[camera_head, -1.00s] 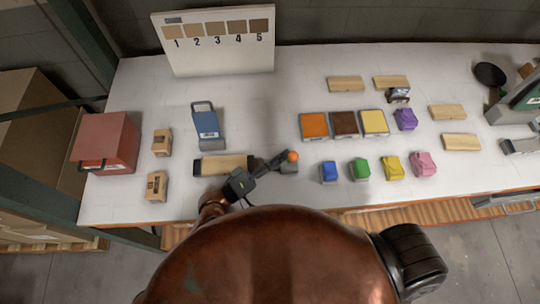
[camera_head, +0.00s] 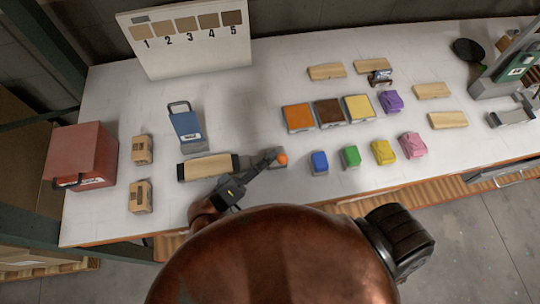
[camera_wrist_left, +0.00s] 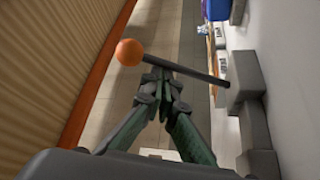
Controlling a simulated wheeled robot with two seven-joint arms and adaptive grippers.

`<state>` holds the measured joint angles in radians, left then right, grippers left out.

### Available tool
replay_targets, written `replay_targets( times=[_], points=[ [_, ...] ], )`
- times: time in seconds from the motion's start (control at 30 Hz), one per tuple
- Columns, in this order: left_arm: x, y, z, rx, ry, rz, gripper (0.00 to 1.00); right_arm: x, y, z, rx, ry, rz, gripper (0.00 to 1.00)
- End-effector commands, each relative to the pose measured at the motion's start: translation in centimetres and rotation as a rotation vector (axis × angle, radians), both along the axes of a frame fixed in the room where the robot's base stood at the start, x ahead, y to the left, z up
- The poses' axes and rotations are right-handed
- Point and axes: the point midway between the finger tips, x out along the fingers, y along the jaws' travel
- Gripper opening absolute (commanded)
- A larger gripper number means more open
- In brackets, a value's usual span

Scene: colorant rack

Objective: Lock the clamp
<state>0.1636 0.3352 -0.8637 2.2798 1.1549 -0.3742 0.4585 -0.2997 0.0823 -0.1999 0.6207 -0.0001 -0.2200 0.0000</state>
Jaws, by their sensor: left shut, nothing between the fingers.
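The clamp shows at the front edge of the table as a dark grey body (camera_wrist_left: 246,92) at the right of the left wrist view. Its thin dark lever (camera_wrist_left: 190,70) reaches left from the body and ends in an orange ball (camera_wrist_left: 129,52). The ball also shows in the head view (camera_head: 282,159). My left gripper (camera_head: 271,158) is shut and empty beside the ball. In the left wrist view its closed fingertips (camera_wrist_left: 160,82) are close to the lever near the ball; I cannot tell whether they touch. My arm partly hides the clamp in the head view. My right gripper is not in view.
A wooden piece (camera_head: 209,167) with dark ends lies left of the clamp. Blue (camera_head: 319,162), green, yellow and pink blocks stand to its right. Colored square blocks (camera_head: 298,117) lie behind them. A blue clipboard-like item (camera_head: 186,126) and a red box (camera_head: 88,155) are at left.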

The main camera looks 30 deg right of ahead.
Motion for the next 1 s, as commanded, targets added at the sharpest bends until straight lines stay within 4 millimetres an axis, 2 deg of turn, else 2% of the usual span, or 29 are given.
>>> replay_targets(
  times=[0.23,0.6,1.0],
  points=[
    [-0.4,0.6,-0.6,0.007,0.004,-0.007,0.00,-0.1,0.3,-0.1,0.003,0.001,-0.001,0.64],
    [-1.1,5.2,-1.4,0.007,0.001,-0.004,0.00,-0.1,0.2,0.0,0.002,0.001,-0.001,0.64],
    [-1.4,7.1,-1.7,0.001,0.000,-0.001,0.00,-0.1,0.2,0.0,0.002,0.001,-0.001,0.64]
  ],
)
